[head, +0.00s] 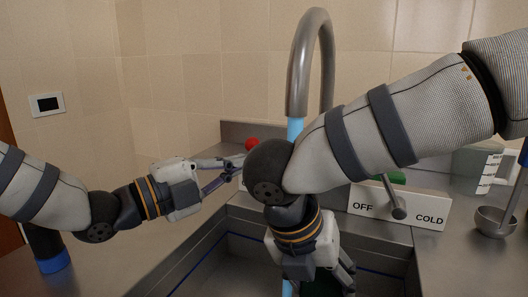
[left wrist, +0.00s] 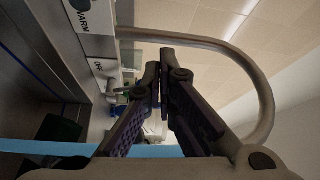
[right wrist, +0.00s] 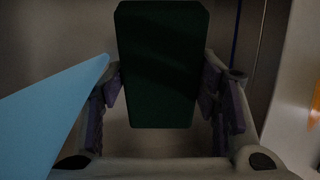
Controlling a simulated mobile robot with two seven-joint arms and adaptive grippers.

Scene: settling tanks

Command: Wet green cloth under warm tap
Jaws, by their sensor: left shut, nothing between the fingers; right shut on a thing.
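The tap (head: 305,70) arches over the sink, and a blue water stream (head: 295,128) falls from its spout. My right gripper (head: 325,282) is low in the sink, shut on the dark green cloth (right wrist: 160,65), which hangs between its fingers in the right wrist view. The stream (right wrist: 50,120) shows just left of the cloth there; I cannot tell whether they touch. My left gripper (head: 238,170) is shut and empty, left of the stream near the back ledge. The left wrist view shows a WARM label (left wrist: 82,12).
The cold lever (head: 398,208) stands in front of an OFF/COLD plate (head: 430,208). A red knob (head: 252,144) is behind my left gripper. The left counter is mostly clear.

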